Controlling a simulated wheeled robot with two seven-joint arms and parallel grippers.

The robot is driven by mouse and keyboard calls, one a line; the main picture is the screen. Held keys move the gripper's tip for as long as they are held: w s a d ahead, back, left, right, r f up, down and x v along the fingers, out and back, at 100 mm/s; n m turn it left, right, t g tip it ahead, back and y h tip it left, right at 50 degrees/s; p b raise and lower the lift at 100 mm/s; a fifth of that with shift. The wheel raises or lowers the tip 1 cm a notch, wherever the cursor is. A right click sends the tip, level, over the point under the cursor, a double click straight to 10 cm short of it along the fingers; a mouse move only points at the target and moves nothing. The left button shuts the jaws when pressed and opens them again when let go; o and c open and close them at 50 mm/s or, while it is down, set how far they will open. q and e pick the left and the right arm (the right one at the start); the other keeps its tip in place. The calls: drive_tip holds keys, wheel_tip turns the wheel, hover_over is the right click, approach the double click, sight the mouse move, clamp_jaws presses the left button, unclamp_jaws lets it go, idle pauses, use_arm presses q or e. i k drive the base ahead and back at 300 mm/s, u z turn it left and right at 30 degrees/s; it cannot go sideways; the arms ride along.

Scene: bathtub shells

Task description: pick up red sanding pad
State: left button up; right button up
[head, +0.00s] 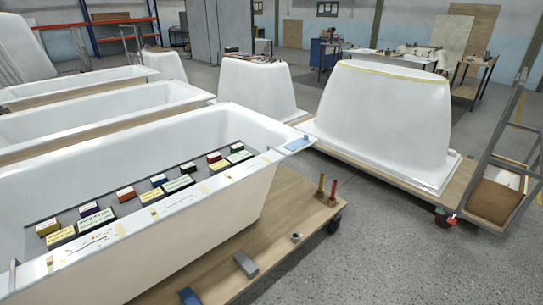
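Small white-topped pads with coloured sides stand in a row on a dark grey strip inside the nearest white tub. A dark red pad (213,157) is toward the right end of the row, between a green pad (188,168) and another green pad (236,147). A more orange-red pad (125,193) is nearer the left, between a purple pad (89,209) and a dark blue pad (158,180). Labelled cards, yellow and pale green, stand in front of the pads. Neither of my grippers is in view.
The nearest tub's rim (180,199) runs in front of the pads, with tape and red marks. A blue item (298,144) lies on its right corner. A wooden platform (285,215) holds a grey block (245,264) and two upright handles. Grey floor (385,245) is open at right.

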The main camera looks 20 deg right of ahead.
sight(215, 158)
drive_tip(key=z, duration=1.6)
drive_tip(key=i, duration=3.3)
drive_tip(key=u, duration=3.5)
